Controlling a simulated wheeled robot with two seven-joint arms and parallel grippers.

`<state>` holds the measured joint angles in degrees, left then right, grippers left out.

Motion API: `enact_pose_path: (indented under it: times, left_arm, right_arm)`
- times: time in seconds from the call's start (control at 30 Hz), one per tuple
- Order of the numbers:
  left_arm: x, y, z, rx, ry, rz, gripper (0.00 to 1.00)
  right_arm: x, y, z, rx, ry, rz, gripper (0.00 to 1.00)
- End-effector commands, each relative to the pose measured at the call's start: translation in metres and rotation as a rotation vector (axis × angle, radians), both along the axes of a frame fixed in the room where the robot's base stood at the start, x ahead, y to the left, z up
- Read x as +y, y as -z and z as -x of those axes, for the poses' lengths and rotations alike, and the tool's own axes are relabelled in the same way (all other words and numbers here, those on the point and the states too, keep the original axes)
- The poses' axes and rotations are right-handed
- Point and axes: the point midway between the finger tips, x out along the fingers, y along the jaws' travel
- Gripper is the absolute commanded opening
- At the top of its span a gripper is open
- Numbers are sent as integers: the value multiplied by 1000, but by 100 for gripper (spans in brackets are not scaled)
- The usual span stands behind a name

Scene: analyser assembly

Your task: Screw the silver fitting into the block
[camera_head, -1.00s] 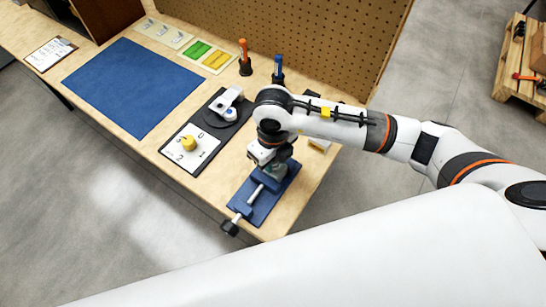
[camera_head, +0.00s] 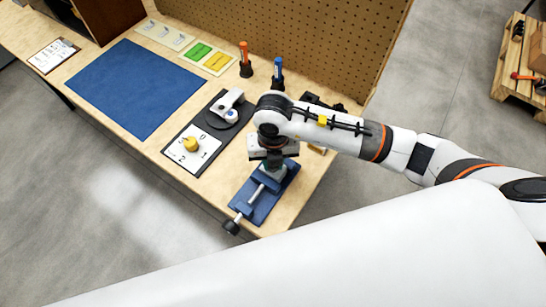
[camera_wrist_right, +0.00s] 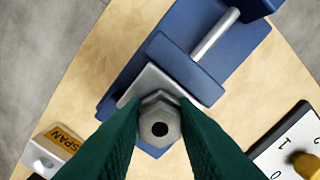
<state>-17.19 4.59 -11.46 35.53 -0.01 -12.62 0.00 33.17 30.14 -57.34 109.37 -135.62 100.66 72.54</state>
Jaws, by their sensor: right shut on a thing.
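The silver fitting (camera_wrist_right: 160,118), with a hexagonal end and a dark central hole, is between the green fingers of my right gripper (camera_wrist_right: 160,135) in the wrist view. The gripper is shut on it. The grey block (camera_wrist_right: 146,84) shows just beyond the fitting, held in the blue vise (camera_wrist_right: 182,66). The fitting covers part of the block, so I cannot tell how deep it sits in it. In the head view the vise (camera_head: 262,196) stands at the table's front right corner, and my right gripper (camera_head: 272,163) points down over it; the fitting is hidden there. My left gripper is not in view.
A numbered dial plate with a yellow knob (camera_head: 191,144) and a white device on a round base (camera_head: 228,102) lie left of the vise. Orange (camera_head: 245,58) and blue (camera_head: 278,70) drivers stand behind. A part labelled SPAN (camera_wrist_right: 52,150) is near the gripper. The blue mat (camera_head: 135,85) is clear.

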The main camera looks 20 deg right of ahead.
Motion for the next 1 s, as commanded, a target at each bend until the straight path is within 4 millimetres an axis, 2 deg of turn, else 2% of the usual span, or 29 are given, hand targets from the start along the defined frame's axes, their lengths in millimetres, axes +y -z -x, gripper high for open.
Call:
enact_pose_path:
  times: [0.2, 0.23, 0.3, 0.4, 0.53, 0.7, 1.0]
  left_arm:
    - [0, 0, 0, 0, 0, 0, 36]
    - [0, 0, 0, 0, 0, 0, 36]
    - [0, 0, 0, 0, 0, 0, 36]
    - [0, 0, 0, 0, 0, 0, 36]
    - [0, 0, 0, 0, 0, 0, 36]
    - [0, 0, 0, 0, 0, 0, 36]
    - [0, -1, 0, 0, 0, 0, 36]
  right_arm:
    - [0, 0, 0, 0, 17, 1, 2]
    - [0, 0, 0, 0, 17, 1, 27]
    - [0, 0, 0, 0, 16, 1, 38]
    - [0, 0, 0, 0, 15, 1, 51]
    - [0, 0, 0, 0, 14, 1, 51]
    - [0, 0, 0, 0, 14, 1, 76]
    - [0, -1, 0, 0, 14, 0, 76]
